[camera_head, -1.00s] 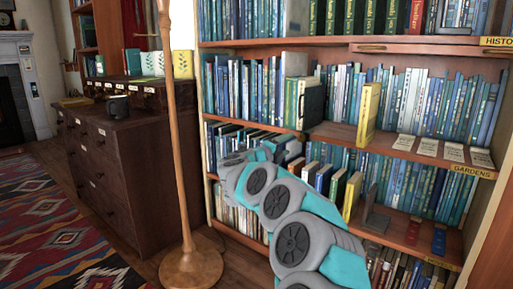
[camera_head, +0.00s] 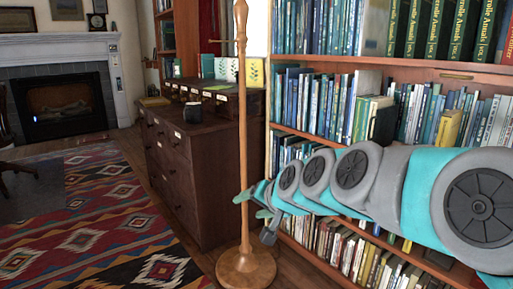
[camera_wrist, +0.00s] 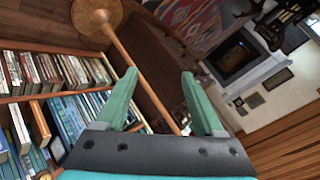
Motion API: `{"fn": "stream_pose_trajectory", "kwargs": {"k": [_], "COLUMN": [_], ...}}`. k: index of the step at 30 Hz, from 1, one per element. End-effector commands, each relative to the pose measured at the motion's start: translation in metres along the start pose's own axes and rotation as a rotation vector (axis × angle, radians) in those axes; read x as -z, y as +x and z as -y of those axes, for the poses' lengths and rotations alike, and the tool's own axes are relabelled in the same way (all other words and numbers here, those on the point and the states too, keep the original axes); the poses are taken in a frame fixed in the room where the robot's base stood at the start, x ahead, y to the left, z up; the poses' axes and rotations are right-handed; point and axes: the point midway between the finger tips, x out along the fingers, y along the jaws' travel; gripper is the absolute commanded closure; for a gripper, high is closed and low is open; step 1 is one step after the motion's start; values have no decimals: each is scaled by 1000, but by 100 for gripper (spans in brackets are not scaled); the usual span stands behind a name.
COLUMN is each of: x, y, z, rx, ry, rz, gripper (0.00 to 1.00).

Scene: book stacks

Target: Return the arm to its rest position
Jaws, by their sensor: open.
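My arm (camera_head: 372,180) stretches across the front of the bookshelf from the right edge of the head view, with its outer end toward the left. My gripper (camera_head: 254,212) is near the wooden pole; the head view does not show whether they touch. In the wrist view my gripper (camera_wrist: 159,78) has its two green fingers spread apart, with nothing held between them. The wooden pole (camera_wrist: 128,54) shows beyond the fingers and runs down behind the gap.
The pole (camera_head: 242,110) stands on a round base (camera_head: 246,270). A dark drawer cabinet (camera_head: 190,170) is behind it. The bookshelf (camera_head: 300,57), full of books, is on the right. A patterned rug (camera_head: 100,215) lies on open floor at left, before a fireplace (camera_head: 62,105).

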Motion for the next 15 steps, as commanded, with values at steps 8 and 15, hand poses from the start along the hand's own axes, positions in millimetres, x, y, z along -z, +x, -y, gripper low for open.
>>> {"fn": "stream_pose_trajectory", "kwargs": {"k": [8, 15], "x": [-135, -220], "y": [-90, -184], "z": [-104, -180], "rx": [-316, -545], "ry": [-202, -232], "rz": [399, 693], "gripper": [30, 30]}}
